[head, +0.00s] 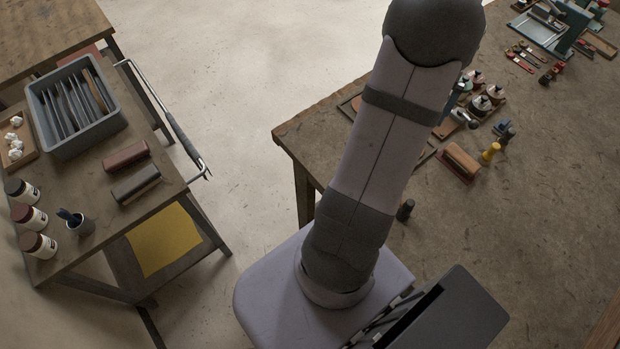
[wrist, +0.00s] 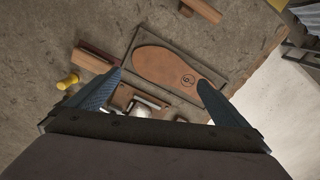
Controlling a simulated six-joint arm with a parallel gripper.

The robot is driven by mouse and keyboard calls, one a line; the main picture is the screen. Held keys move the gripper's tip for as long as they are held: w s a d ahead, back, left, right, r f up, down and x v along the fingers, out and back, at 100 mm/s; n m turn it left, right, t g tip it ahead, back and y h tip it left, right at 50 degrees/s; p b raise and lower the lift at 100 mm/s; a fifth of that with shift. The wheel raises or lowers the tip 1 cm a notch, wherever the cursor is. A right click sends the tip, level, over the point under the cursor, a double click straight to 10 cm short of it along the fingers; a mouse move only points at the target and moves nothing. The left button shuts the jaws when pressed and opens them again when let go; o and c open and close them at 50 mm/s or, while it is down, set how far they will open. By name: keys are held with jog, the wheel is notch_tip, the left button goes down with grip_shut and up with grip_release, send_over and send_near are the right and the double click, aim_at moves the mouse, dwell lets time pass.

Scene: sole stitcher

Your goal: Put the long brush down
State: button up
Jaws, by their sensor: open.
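My gripper (wrist: 160,77) is open in the wrist view, its two blue fingers spread wide with nothing held between them. A wooden block (wrist: 97,59), which looks like a brush, lies on the bench just beyond the left finger. It also shows in the head view (head: 461,160) beside a yellow-topped tool. Another wooden piece (wrist: 203,10) is cut off at the top of the wrist view. I cannot tell which of these is the long brush.
A brown shoe sole (wrist: 172,66) lies on a dark tray (wrist: 222,64) ahead of the fingers. A yellow tool (wrist: 69,81) stands left of them. Several pots (head: 480,102) crowd the bench (head: 560,200). A cart at left holds a grey bin (head: 92,135) and two blocks (head: 126,156).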

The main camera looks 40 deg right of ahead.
jog(key=w+a+n, duration=0.3)
jog(key=w+a, duration=0.2)
jog(key=a, duration=0.5)
jog(key=w+a+n, duration=0.4)
jog(key=w+a, duration=0.2)
jog(key=a, duration=0.5)
jog(key=s+a+f+n, duration=0.2)
jog(key=s+a+n, duration=0.1)
jog(key=a, duration=0.6)
jog(key=s+a+f+n, duration=0.2)
jog(key=s+a+n, duration=0.1)
jog(key=a, duration=0.6)
jog(key=shift+s+a+n, duration=0.2)
jog(key=shift+a+n, duration=0.2)
jog(key=shift+f, duration=0.1)
jog(key=c, duration=1)
jog(key=shift+c, duration=0.7)
